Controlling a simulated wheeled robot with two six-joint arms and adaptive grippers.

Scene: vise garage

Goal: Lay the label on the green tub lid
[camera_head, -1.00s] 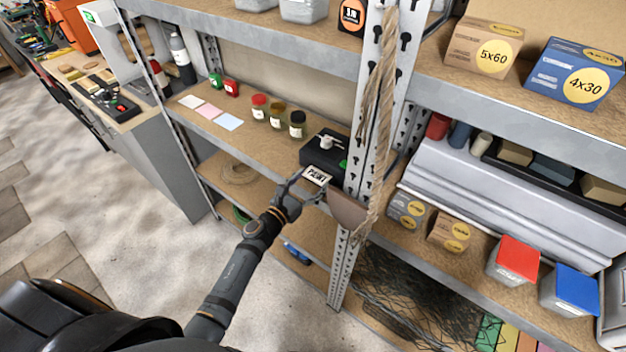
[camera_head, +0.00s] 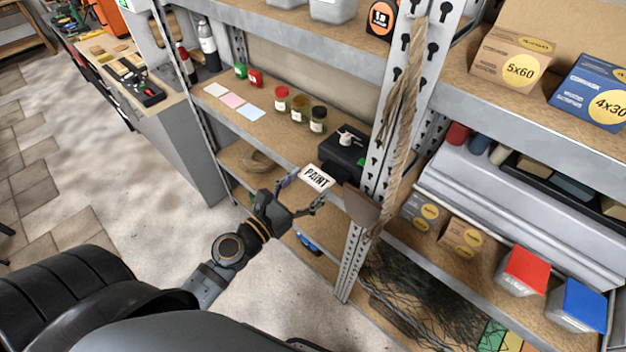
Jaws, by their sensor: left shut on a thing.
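A white label (camera_head: 317,177) with the dark word PAINT is held in my left gripper (camera_head: 302,194), which is shut on it in front of the middle shelf's front edge. The label's printed face points up toward the camera. No green tub lid can be made out clearly. A tub with a red lid (camera_head: 526,270) and a tub with a blue lid (camera_head: 578,304) stand on the right-hand shelf. My right gripper is out of view.
A black device (camera_head: 343,150) sits just behind the label, and a metal post (camera_head: 392,130) with a hanging rope (camera_head: 407,95) stands to its right. Open floor (camera_head: 130,180) is at left.

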